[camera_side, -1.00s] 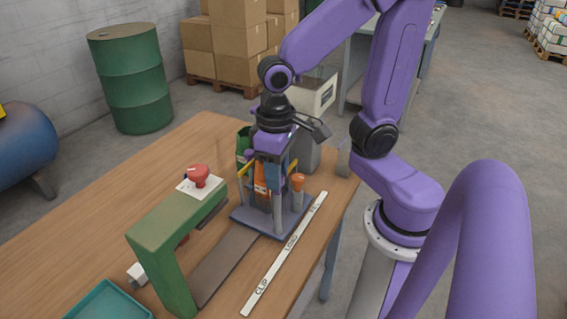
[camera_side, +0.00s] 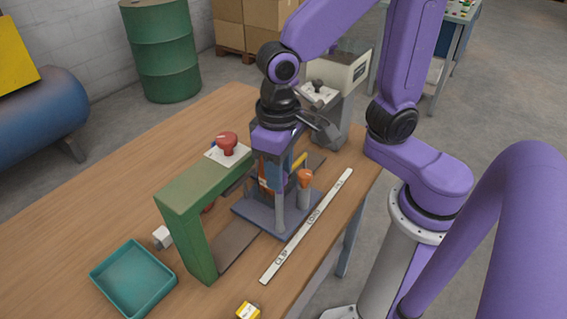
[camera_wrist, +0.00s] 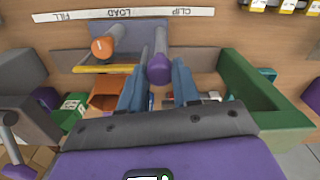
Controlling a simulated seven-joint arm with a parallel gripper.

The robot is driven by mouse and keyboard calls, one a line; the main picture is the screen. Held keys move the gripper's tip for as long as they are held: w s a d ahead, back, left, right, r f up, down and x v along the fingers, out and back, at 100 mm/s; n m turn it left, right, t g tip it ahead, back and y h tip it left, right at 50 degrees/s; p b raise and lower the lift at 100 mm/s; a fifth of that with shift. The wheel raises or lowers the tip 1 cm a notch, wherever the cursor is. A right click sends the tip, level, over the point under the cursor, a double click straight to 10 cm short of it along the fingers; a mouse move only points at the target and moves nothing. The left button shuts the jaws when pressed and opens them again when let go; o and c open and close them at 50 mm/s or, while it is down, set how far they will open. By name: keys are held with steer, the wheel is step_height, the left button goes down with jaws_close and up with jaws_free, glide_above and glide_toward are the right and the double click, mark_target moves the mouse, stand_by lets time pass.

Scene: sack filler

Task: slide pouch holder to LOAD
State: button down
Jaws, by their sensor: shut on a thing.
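The pouch holder is a grey-blue base plate (camera_side: 257,212) with upright posts, on a dark rail (camera_side: 232,243). Its front edge lies beside the LOAD mark of the white strip (camera_side: 313,218); the wrist view also shows the strip (camera_wrist: 145,13). My gripper (camera_wrist: 159,84) has its blue fingers on either side of the holder's purple-topped post (camera_wrist: 158,70) and is shut on it. In the side view my gripper (camera_side: 275,165) comes down from above and hides part of the holder. An orange pouch (camera_wrist: 107,92) is in the holder, partly hidden.
A green arch (camera_side: 190,202) spans the rail on the CLIP side, with a red knob (camera_side: 227,143) behind it. A grey machine (camera_side: 337,92) stands at the FILL end. A teal tray (camera_side: 133,278) and a yellow box (camera_side: 248,310) lie near the front.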

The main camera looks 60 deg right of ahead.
steer(key=shift+w+a+r, duration=0.1)
steer(key=c, duration=0.8)
jaws_free()
step_height(320, 180, up, 17)
steer(key=shift+r, duration=0.2)
steer(key=shift+f, duration=0.1)
steer(key=s+d+f+n, duration=0.4)
steer(key=d+f+n, duration=0.1)
steer(key=f, duration=0.3)
steer(key=s+d+f+n, duration=0.5)
steer(key=f, duration=0.4)
steer(key=shift+s+d+n, duration=0.15)
steer(key=shift+d+n, duration=0.1)
steer(key=shift+n, duration=0.05)
